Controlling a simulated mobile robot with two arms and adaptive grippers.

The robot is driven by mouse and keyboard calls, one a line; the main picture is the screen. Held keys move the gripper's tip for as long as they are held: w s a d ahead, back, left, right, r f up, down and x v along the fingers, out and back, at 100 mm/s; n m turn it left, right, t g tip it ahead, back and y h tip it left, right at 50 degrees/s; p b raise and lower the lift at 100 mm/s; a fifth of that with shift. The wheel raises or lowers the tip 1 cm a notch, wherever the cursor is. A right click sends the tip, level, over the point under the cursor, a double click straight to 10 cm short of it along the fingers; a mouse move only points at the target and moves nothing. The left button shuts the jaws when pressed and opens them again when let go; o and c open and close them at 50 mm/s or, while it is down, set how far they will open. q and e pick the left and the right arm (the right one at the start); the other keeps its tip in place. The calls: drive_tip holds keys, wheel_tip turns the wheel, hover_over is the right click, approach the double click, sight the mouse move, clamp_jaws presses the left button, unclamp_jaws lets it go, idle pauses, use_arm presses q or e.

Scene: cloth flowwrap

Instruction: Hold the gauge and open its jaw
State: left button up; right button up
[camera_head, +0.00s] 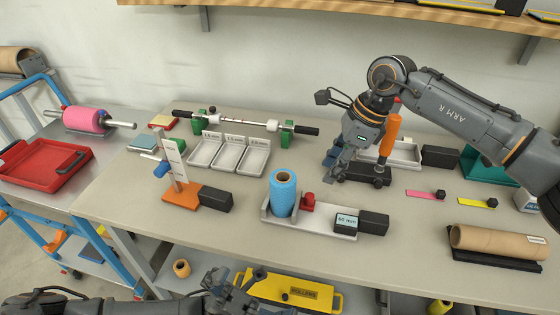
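The gauge (325,222) looks to be the pale bed on the table's front middle, with a red knob (308,202), a display reading about 60 mm and a black grip block (374,222). A blue roll (283,192) stands upright at its left end, beside an upright plate. The jaw's opening is partly hidden by the roll. My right gripper (342,166) points down behind the gauge, close to a black device with an orange handle (390,134); its fingertips are unclear. My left gripper (236,288) is low at the front, off the table edge, and looks open and empty.
An orange stand (182,193) with a white scale and black block stands left. Behind are white trays (228,158) and a roller on green supports (285,134). A cardboard tube (500,241) lies at right. A yellow case (290,289) sits below the front edge.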

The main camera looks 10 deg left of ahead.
use_arm(q)
drive_tip(key=w+d+r+m+g+y, duration=0.3)
drive_tip(key=d+m+g+y, duration=0.15)
drive_tip(key=m+y, duration=0.5)
drive_tip(key=w+d+r+m+g+y, duration=0.2)
drive_tip(key=d+r+m+g+y, duration=0.3)
drive_tip(key=m, duration=0.7)
drive_tip(key=w+a+r+n+t+y, duration=0.2)
drive_tip(key=w+a+n+t+y, duration=0.1)
drive_tip(key=w+n+t, duration=0.45)
drive_tip(key=w+a+r+n+t+y, duration=0.1)
drive_tip(key=w+a+n+t+y, duration=0.3)
drive_tip(key=w+n, duration=0.5)
drive_tip(key=n+t+y, duration=0.4)
drive_tip(key=n+y, duration=0.3)
hover_over(280, 207)
drive_tip(key=f, duration=0.7)
drive_tip(key=shift+w+d+f, duration=0.1)
drive_tip(key=shift+w+d, duration=0.25)
drive_tip(key=shift+w+a+f+n+y, duration=0.1)
drive_tip(key=shift+a+f+n+y, duration=0.2)
drive_tip(key=shift+a+f+y, duration=0.15)
drive_tip(key=shift+f, duration=0.35)
wheel_tip(280, 207, down, 13)
drive_tip(key=shift+r, duration=0.15)
